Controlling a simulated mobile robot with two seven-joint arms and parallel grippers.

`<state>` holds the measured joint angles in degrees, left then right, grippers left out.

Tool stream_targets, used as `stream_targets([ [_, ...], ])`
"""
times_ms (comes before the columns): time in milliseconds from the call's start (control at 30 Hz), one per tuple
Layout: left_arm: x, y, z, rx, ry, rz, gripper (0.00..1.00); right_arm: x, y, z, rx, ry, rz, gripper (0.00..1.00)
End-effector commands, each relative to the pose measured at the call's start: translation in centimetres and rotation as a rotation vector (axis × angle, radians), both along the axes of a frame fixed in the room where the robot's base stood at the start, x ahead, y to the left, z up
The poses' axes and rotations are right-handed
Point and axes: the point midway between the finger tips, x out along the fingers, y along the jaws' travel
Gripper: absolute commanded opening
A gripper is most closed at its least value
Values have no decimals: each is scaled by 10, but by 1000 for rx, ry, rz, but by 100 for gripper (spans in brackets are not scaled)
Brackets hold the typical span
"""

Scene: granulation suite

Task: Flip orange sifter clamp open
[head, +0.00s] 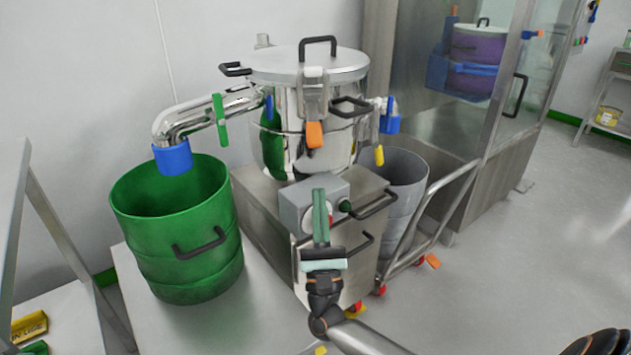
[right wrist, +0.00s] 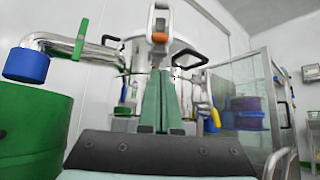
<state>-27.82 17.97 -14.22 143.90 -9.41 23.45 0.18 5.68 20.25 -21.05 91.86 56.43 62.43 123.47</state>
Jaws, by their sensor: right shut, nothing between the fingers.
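The steel sifter (head: 338,150) stands on a grey box base, with its lid (head: 310,66) on. The front clamp (head: 314,92) reaches from the lid rim down the drum, and its orange sifter clamp tab (head: 314,134) hangs downward at the lower end. In the right wrist view the orange tab (right wrist: 159,37) shows just above the fingertips. My right gripper (head: 319,193) has its green fingers together and empty, pointing up, below the orange tab in the picture and apart from it. It also shows in the right wrist view (right wrist: 160,74). My left gripper is not in view.
A green drum (head: 175,235) stands left under the blue-ended outlet pipe (head: 172,158). A grey bin (head: 403,185) on a cart is at right. Black handles (head: 352,106) stick out near the clamp. A control box (head: 300,205) is behind my right fingers.

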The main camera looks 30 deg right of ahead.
Motion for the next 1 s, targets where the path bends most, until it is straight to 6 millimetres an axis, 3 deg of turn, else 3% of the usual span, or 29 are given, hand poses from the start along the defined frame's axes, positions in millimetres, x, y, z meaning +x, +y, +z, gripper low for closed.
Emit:
stream_targets([
  [500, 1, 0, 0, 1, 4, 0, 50, 51, -26, 62, -5, 0, -2, 0],
  [1000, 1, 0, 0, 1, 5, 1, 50, 57, -29, 68, -5, 3, -2, 0],
])
